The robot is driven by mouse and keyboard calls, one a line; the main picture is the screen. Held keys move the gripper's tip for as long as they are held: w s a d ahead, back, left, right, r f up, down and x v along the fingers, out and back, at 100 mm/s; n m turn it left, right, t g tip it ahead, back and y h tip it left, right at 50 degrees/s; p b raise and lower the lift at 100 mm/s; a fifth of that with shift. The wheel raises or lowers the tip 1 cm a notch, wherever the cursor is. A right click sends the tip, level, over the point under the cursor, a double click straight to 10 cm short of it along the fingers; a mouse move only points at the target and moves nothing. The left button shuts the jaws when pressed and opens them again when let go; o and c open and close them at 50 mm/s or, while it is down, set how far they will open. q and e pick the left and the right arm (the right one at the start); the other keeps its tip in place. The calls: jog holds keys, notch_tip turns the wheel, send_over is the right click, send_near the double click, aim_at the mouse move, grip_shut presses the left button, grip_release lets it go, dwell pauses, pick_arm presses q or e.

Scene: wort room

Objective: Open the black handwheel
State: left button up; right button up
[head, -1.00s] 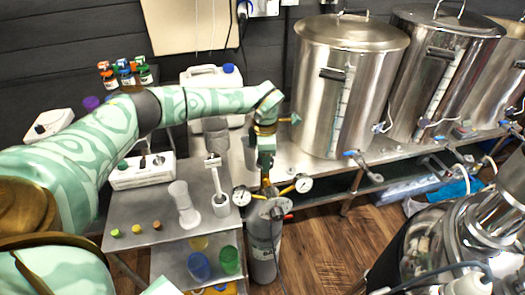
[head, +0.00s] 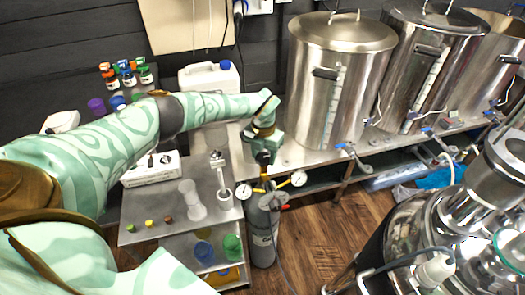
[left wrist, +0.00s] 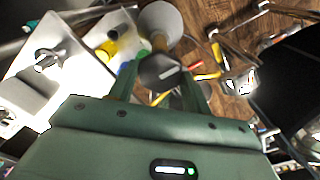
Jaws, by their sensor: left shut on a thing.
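The black handwheel (left wrist: 160,72) is a dark, many-sided knob with a pale stripe, seen in the left wrist view. It sits on top of the grey gas cylinder (head: 262,236), which stands upright on the floor beside the steel table. My left gripper (head: 264,172) points down over the cylinder's top. In the left wrist view its fingers (left wrist: 160,90) lie on either side of the handwheel and are shut on it. In the head view the gripper mostly hides the handwheel. My right gripper is not in view.
Two round gauges, left (head: 243,191) and right (head: 299,178), stick out just below my gripper. A steel table (head: 150,215) with small vessels is to the left. Large steel kettles (head: 337,85) stand behind on a bench. Wooden floor (head: 318,230) is open to the right.

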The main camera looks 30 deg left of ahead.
pick_arm(q)
jog(key=n, duration=0.1)
jog(key=n+p, duration=0.1)
jog(key=n, duration=0.1)
jog(key=shift+w+r+n+p, duration=0.1)
jog(key=shift+r+n+p, duration=0.15)
jog(key=shift+n+p, duration=0.15)
jog(key=n+p, duration=0.1)
jog(key=n, duration=0.2)
jog(key=n+p, duration=0.1)
jog(key=n, duration=0.3)
jog(key=shift+p, duration=0.35)
jog(key=shift+a+f+n+p, duration=0.1)
jog(key=shift+n+p, duration=0.3)
jog(key=shift+n, duration=1.4)
jog(key=o, duration=0.9)
jog(key=shift+f, duration=0.1)
jog(key=shift+o, duration=0.2)
